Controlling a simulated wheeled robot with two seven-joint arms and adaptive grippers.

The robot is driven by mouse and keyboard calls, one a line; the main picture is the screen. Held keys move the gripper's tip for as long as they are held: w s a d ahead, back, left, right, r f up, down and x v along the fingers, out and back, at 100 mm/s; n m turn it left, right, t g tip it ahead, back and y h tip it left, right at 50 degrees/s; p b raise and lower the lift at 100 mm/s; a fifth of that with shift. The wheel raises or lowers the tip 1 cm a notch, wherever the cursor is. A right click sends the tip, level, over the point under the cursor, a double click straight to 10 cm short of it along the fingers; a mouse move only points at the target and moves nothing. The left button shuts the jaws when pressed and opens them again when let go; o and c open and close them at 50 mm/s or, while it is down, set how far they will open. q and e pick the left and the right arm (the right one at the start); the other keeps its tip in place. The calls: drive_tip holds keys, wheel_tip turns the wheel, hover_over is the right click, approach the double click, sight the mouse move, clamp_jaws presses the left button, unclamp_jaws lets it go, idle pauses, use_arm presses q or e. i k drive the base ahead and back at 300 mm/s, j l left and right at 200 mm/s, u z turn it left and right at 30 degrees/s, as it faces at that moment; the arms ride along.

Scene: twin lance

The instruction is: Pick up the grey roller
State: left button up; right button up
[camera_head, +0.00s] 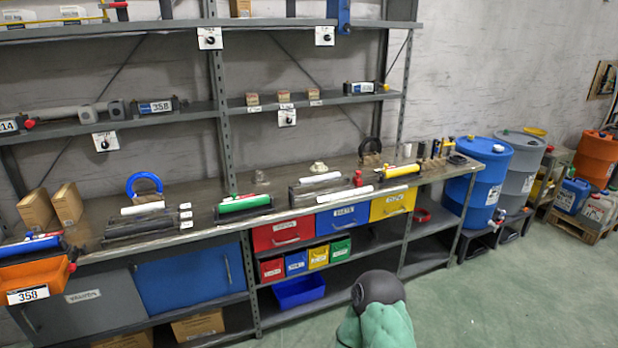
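No roller is plainly the grey one. A grey cylinder (62,113) lies on the middle shelf at the left, with darker end pieces; I cannot tell if it is a roller. On the workbench lie white rollers (349,194), a green roller (244,203), a yellow roller (400,170) and a blue roller (30,245). Some of them rest on dark grey holders. Neither of my grippers shows in this view.
The long workbench (190,237) has red, blue and yellow drawers. Cardboard boxes (68,203) stand at its left. Blue (481,182) and grey barrels stand right of it. A dark rounded thing with green below shows at the bottom. Green floor is clear at lower right.

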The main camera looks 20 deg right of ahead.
sight(326, 176)
drive_tip(key=i+j+u, duration=0.1)
drive_tip(key=i, duration=0.45)
drive_tip(key=i+j, duration=0.1)
drive_tip(key=i, duration=0.45)
drive_tip(key=u, duration=0.05)
